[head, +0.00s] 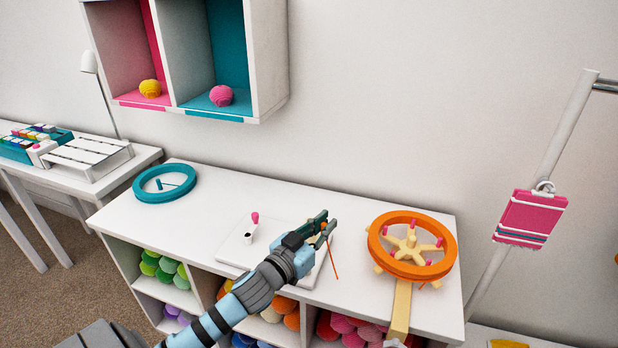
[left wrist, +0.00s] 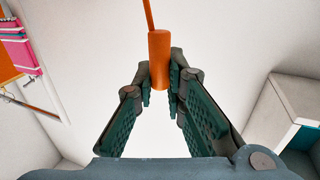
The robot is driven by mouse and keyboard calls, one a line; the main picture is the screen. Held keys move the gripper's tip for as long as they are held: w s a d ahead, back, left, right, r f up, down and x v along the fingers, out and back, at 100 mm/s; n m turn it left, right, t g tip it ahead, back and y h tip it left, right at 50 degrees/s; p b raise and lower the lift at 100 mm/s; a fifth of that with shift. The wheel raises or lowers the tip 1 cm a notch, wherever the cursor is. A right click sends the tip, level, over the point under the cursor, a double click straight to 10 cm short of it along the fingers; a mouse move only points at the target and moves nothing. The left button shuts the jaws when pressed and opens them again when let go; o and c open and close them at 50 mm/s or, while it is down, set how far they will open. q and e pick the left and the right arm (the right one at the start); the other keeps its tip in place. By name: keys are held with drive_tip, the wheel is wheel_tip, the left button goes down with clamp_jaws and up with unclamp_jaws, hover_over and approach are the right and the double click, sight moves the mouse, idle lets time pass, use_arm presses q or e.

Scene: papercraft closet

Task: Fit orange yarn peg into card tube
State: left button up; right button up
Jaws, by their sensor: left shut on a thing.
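The orange yarn peg (left wrist: 159,62) is held upright between the fingertips of my left gripper (left wrist: 160,85) in the left wrist view, with a thin orange strand rising from its end. In the head view the left gripper (head: 324,229) is above the right part of a white board on the cabinet top; a thin orange strand (head: 334,260) shows beside it, and the peg's body is mostly hidden. A short white tube with a dark opening (head: 249,238), which looks like the card tube, stands left of the gripper, apart from it. My right gripper is not in view.
A pink-tipped piece (head: 255,217) stands just behind the tube. An orange wheel on a wooden stand (head: 377,246) is close to the gripper's right. A teal ring (head: 150,196) lies at the left. A wall shelf (head: 270,60) hangs above. The cabinet top between ring and board is clear.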

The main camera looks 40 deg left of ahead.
use_arm(q)
drive_tip(key=w+a+r+n+y, duration=0.1)
drive_tip(key=w+a+y, duration=0.1)
drive_tip(key=a, duration=0.1)
drive_tip(key=w+a+n+y+p, duration=0.1)
drive_tip(key=w+a+y, duration=0.1)
drive_tip(key=a, duration=0.1)
drive_tip(key=w+a+r+n+g+y+p, duration=0.1)
drive_tip(key=w+a, duration=0.2)
drive_tip(key=shift+r+n+y, duration=0.3)
drive_tip(key=shift+n+y, duration=0.1)
clamp_jaws()
drive_tip(key=shift+s+a, duration=0.1)
drive_tip(key=shift+s, duration=0.1)
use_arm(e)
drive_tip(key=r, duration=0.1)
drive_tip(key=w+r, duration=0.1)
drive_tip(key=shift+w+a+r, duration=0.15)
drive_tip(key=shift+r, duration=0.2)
use_arm(q)
wheel_tip(320, 180, down, 6)
drive_tip(key=b, duration=0.6)
drive_tip(key=shift+r, duration=0.1)
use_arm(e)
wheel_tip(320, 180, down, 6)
use_arm(q)
drive_tip(key=shift+r, duration=0.1)
drive_tip(key=shift+b, duration=0.4)
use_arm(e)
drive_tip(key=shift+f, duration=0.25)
